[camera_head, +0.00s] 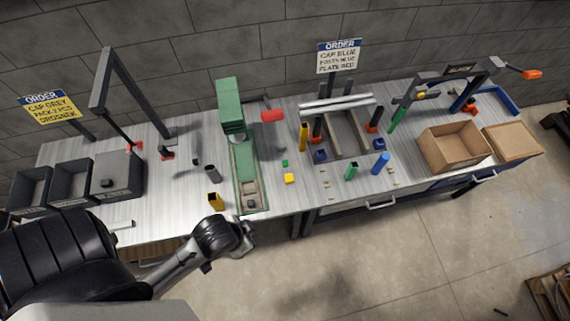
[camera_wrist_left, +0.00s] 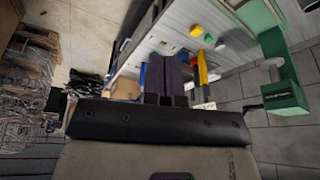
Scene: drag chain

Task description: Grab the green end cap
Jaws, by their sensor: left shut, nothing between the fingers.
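The small green end cap (camera_head: 285,163) appears as a little green block on the metal workbench (camera_head: 190,135), right of the green press and just behind a yellow block (camera_head: 289,178). My left gripper (camera_head: 246,241) is in front of the bench's near edge, low and left of the cap, and well apart from it. In the left wrist view its dark fingers (camera_wrist_left: 167,78) are together with nothing between them. My right gripper is not in view.
The green press (camera_head: 240,150) stands between the gripper side and the cap. A yellow cup (camera_head: 214,201), green cylinder (camera_head: 351,170) and blue cylinder (camera_head: 381,162) stand nearby. A cardboard box (camera_head: 455,148) is at right, dark bins (camera_head: 72,183) at left.

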